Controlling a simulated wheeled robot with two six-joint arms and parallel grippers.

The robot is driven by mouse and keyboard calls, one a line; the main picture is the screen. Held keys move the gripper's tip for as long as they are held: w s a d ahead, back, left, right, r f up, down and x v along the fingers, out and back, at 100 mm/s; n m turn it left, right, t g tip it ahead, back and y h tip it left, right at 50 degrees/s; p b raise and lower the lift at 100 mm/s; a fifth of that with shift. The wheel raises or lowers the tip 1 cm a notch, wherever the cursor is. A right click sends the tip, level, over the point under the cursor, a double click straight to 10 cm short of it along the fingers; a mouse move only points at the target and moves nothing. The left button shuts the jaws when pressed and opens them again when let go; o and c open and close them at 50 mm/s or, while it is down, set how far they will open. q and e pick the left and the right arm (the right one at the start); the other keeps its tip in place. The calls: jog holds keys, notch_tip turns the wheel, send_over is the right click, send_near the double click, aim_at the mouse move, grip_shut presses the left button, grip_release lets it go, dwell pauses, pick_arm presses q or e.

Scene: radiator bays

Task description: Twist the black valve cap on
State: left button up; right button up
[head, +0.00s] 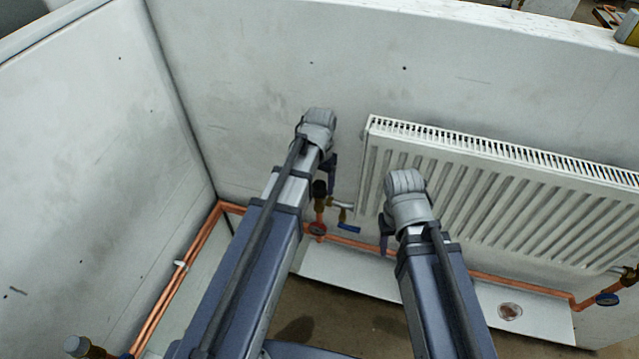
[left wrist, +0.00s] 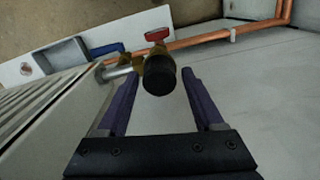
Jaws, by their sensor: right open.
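The black valve cap (left wrist: 160,76) sits at the end of a brass valve body (left wrist: 130,62) on the radiator's pipe. It also shows in the head view (head: 320,188), just below my left gripper (head: 330,166). In the left wrist view my left gripper (left wrist: 160,84) is open, with one purple finger on each side of the cap and a small gap visible beside it. How firmly the cap sits on the valve cannot be told. My right gripper (head: 385,236) is in front of the radiator, mostly hidden by its own wrist, open and apart from the valve.
The white radiator (head: 500,190) hangs on the wall at the right. A red handle (head: 317,229) and a blue lever (head: 348,228) are close to the valve. Copper pipes (head: 175,290) run along the wall base. Another valve (head: 607,299) is at the far right.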

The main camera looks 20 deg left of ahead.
pick_arm(q)
grip_shut()
dwell(0.3)
jog(key=shift+f, duration=0.15)
dwell(0.4)
jog(key=m, duration=1.2)
jog(key=o, duration=0.6)
grip_release()
jog(key=shift+c, duration=0.2)
